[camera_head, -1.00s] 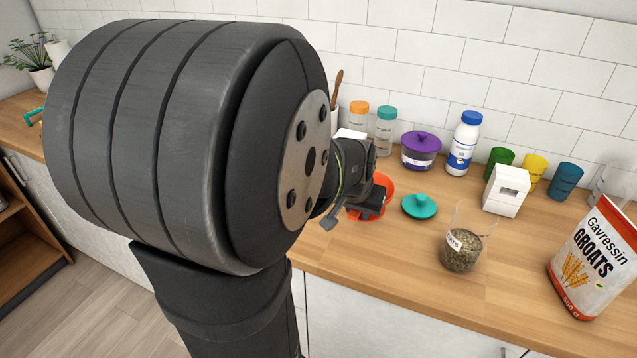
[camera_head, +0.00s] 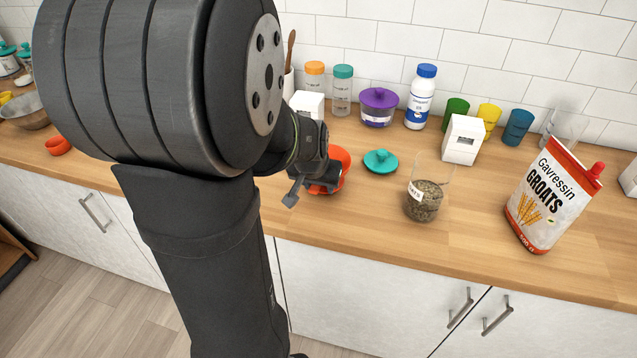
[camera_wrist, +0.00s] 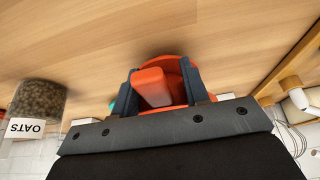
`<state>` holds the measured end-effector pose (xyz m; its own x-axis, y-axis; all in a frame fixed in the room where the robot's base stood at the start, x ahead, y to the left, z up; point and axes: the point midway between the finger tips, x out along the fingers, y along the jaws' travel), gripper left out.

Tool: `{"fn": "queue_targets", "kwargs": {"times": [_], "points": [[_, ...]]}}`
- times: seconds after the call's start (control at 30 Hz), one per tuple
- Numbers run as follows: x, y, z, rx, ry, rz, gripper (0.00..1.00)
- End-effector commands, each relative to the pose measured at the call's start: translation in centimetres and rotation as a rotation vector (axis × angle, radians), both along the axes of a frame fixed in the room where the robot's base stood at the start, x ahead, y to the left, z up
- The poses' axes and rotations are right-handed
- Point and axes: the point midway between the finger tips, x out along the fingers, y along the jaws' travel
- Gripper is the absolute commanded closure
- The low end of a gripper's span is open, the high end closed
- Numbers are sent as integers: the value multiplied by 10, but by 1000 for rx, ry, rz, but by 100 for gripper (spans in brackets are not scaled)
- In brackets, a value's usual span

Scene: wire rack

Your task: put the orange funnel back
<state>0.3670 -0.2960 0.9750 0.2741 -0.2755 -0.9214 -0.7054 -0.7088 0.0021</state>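The orange funnel (camera_head: 341,163) is on the wooden counter, left of the teal lid, partly hidden behind my gripper in the head view. My gripper (camera_head: 325,188) is low over the counter, right at the funnel. In the wrist view, the two dark fingers of my gripper (camera_wrist: 160,75) stand apart, one on each side of an orange upright part of the funnel (camera_wrist: 153,87). A gap shows between this part and the right finger. The left finger is very close to it; I cannot tell whether they touch.
The teal lid (camera_head: 380,161) and a glass of oats (camera_head: 424,200) stand right of the funnel. A white box (camera_head: 307,105), jars and a purple-lidded pot (camera_head: 378,108) stand behind. The groats bag (camera_head: 552,195) is farther right. A small orange bowl (camera_head: 58,146) is at left.

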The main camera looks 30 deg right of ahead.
Motion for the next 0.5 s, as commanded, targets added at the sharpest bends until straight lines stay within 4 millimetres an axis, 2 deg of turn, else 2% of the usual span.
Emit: {"fn": "queue_targets", "kwargs": {"times": [0.27, 0.5], "points": [[0, 0, 3, -1, -1, 0, 59], [-6, 6, 27, -4, -3, 1, 59]]}}
